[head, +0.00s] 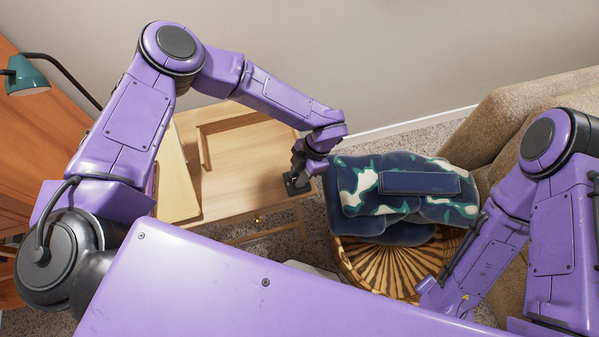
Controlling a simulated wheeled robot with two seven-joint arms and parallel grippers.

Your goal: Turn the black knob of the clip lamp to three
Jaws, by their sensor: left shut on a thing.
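My left gripper (298,172) reaches down at the right edge of the light wooden table (240,180). It is shut on a small black piece there, which fits the black knob (297,187). The fingers and the wrist hide most of it, so its marks and setting cannot be read. A teal lamp shade (25,76) on a thin black curved arm shows at the far left. Its lower end is hidden behind my left arm, so I cannot tell how it joins the knob. My right arm comes in at the right; its gripper is out of sight.
A wicker basket (385,268) stands right of the table, with a dark blue, green and white patterned cloth (400,190) heaped on it. A beige sofa (510,110) is at the right. A wooden cabinet (45,130) is at the left. Bare wall lies behind.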

